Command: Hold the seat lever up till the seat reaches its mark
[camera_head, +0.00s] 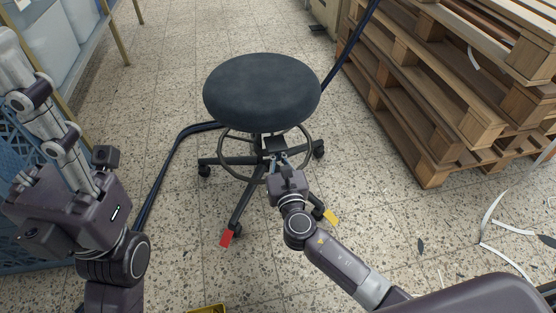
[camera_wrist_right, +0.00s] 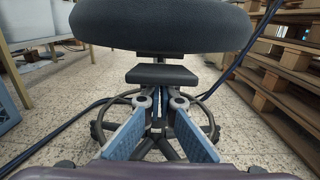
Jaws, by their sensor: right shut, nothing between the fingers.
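A round stool with a dark padded seat (camera_head: 262,90) stands upright on the floor in the head view. A flat dark lever paddle (camera_wrist_right: 162,74) sticks out under the seat, also visible in the head view (camera_head: 275,143). My right gripper (camera_head: 279,158) is shut and empty, with its fingertips (camera_wrist_right: 162,100) just below the paddle. I cannot tell whether they touch it. My left gripper (camera_head: 35,95) is raised at the left, away from the stool; its finger opening is unclear. I cannot make out a height mark.
Stacked wooden pallets (camera_head: 440,90) stand right of the stool. A dark strap (camera_head: 165,165) runs along the floor behind it. A blue crate (camera_head: 15,150) is at the left. Paper scraps (camera_head: 490,220) lie at right.

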